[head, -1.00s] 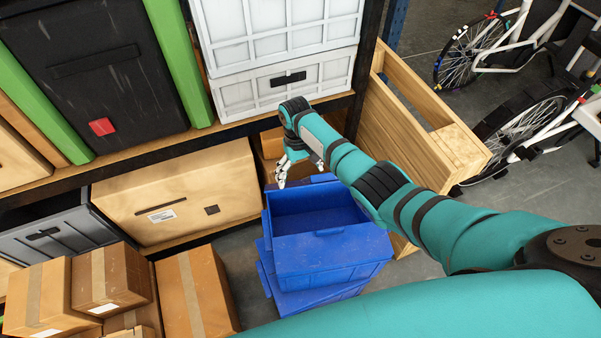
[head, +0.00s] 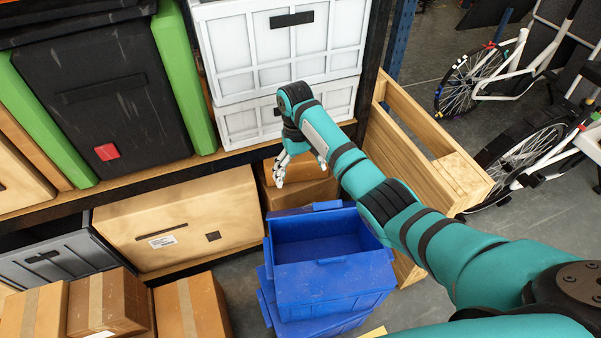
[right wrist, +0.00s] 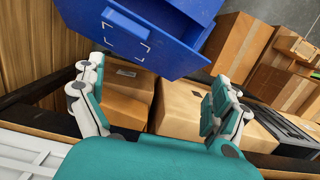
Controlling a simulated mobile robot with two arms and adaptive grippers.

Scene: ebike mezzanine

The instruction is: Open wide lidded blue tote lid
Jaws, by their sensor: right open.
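The blue tote (head: 330,283) stands on top of another blue tote (head: 325,323) on the floor, in the lower middle of the head view. Its top is open and I see its empty interior. A blue flap, apparently the lid (head: 310,209), shows nearly edge-on along its far side. In the right wrist view a blue panel with a raised handle (right wrist: 125,32) is at the top; I cannot tell whether it is lid or wall. My right gripper (head: 300,174) is open and empty beyond the tote's far edge, apart from it. Its spread fingers show in the wrist view (right wrist: 157,88). My left gripper is out of view.
Behind my right gripper is a shelf with white crates (head: 285,45). Cardboard boxes (head: 300,190) sit behind the tote. A wooden crate (head: 415,150) stands close on the right, and more cartons (head: 105,300) on the left. Bicycles (head: 530,110) are farther right.

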